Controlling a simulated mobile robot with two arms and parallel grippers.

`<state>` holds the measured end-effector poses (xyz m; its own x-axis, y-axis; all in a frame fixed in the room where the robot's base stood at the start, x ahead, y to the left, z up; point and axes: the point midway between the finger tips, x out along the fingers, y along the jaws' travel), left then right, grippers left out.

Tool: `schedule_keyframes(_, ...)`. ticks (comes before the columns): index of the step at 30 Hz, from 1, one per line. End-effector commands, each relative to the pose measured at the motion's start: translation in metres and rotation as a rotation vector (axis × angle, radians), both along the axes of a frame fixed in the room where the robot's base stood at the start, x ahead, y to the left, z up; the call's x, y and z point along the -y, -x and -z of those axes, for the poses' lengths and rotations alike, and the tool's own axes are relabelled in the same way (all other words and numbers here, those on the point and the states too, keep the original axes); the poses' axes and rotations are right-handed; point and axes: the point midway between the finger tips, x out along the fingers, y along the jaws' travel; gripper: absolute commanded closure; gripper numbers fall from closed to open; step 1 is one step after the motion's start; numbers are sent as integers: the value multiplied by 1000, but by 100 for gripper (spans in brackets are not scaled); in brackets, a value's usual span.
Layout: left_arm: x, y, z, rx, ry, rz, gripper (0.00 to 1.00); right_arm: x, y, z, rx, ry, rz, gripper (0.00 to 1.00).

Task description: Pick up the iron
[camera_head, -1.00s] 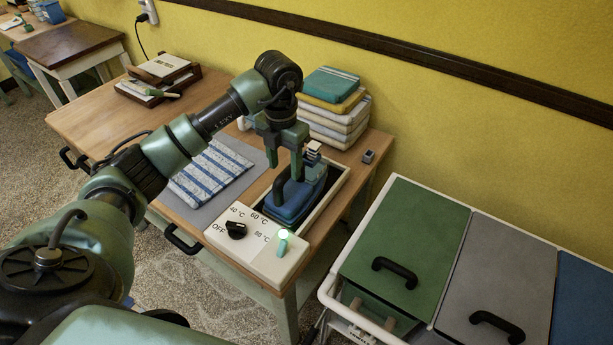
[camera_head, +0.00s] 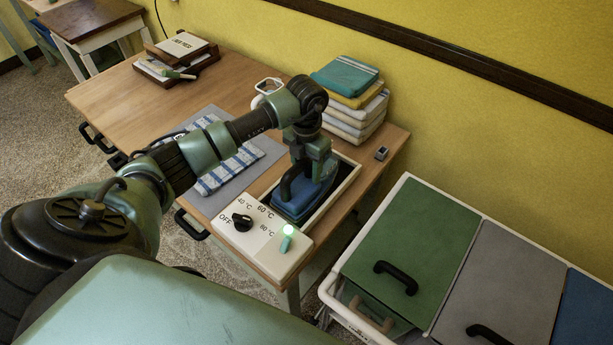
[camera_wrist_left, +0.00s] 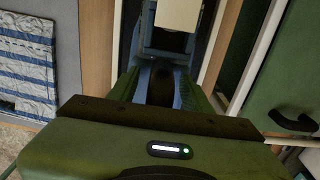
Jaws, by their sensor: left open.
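The blue iron (camera_head: 294,208), with a dark handle, sits in a pale-rimmed recess (camera_head: 345,183) of the table behind the control panel. My left gripper (camera_head: 311,172) points down right over the iron and hides part of its top and handle. The jaws are open, with the fingers down at handle height. In the left wrist view, blue iron parts (camera_wrist_left: 178,90) and a dark shape show between the two green fingers. I cannot tell whether the fingers touch the handle. My right gripper is not in view.
The control panel (camera_head: 262,240) has a black knob and a lit green switch. A striped cloth (camera_head: 228,170) lies on a grey mat. Folded towels (camera_head: 350,100) are stacked behind the gripper. A cart with green and grey lids (camera_head: 415,250) stands at right.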

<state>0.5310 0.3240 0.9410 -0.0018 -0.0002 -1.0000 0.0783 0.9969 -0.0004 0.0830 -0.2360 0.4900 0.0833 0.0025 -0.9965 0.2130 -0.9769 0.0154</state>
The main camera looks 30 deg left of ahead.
Motion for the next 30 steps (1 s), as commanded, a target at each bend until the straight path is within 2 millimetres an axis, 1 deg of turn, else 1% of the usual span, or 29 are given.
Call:
schedule_keyframes(1,0,0,1,0,0,0,51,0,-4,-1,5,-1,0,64)
schedule_keyframes(5,0,0,1,1,0,0,51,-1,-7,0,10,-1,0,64)
schedule_keyframes(6,0,0,1,1,0,0,54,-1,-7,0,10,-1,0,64)
schedule_keyframes(8,0,0,1,1,0,0,70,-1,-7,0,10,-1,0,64)
schedule_keyframes(9,0,0,1,1,0,0,81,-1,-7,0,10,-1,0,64)
schedule_keyframes(11,0,0,1,1,0,0,98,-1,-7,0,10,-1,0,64)
schedule_keyframes(12,0,0,1,1,0,0,100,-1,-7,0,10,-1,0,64)
schedule_keyframes(30,0,-1,0,2,0,0,100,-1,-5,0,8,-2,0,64)
